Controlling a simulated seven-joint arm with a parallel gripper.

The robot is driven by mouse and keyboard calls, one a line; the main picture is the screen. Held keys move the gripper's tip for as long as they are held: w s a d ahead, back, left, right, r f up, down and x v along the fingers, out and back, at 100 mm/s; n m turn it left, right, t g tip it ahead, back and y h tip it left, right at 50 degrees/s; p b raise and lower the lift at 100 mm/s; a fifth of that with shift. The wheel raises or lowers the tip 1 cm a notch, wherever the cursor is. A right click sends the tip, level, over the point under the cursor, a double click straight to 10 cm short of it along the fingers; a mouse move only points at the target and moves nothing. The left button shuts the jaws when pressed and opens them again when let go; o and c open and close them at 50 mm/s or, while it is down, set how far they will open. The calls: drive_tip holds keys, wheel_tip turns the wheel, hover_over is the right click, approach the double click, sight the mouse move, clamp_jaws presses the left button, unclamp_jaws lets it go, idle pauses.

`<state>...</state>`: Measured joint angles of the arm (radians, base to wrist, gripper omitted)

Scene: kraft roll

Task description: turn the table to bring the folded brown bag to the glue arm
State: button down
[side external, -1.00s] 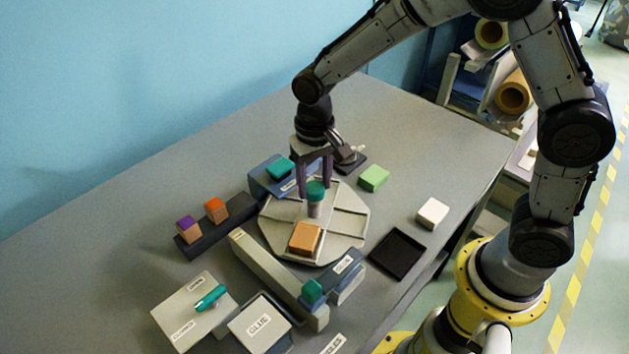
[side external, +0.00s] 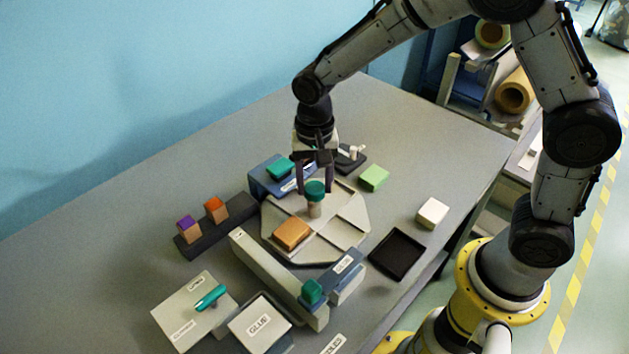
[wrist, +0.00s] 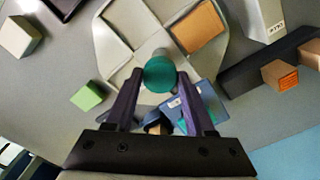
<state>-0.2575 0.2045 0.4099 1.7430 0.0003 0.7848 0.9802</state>
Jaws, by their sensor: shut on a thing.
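The round grey turntable (side external: 345,238) has raised dividers and a central post topped by a teal knob (side external: 314,190). My gripper (side external: 315,186) is shut on the teal knob from above; in the wrist view the knob (wrist: 160,74) sits between the two purple fingers. The folded brown bag (side external: 291,233) lies flat in one section of the turntable, on the side toward the glue arm; it also shows in the wrist view (wrist: 198,27).
A blue block with a teal top (side external: 280,168) stands behind the turntable. A dark rack (side external: 222,226) holds purple-topped and orange-topped blocks. A green block (side external: 373,178), white block (side external: 432,212) and black tray (side external: 398,252) lie to the right. A GLUE box (side external: 259,322) stands in front.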

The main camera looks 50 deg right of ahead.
drive_tip(key=shift+w+r, duration=0.1)
drive_tip(key=shift+r, duration=0.05)
idle(0.3)
drive_tip(key=c, duration=0.6)
unclamp_jaws()
drive_tip(key=o, duration=0.3)
drive_tip(key=shift+o, duration=0.2)
wheel_tip(320, 180, up, 14)
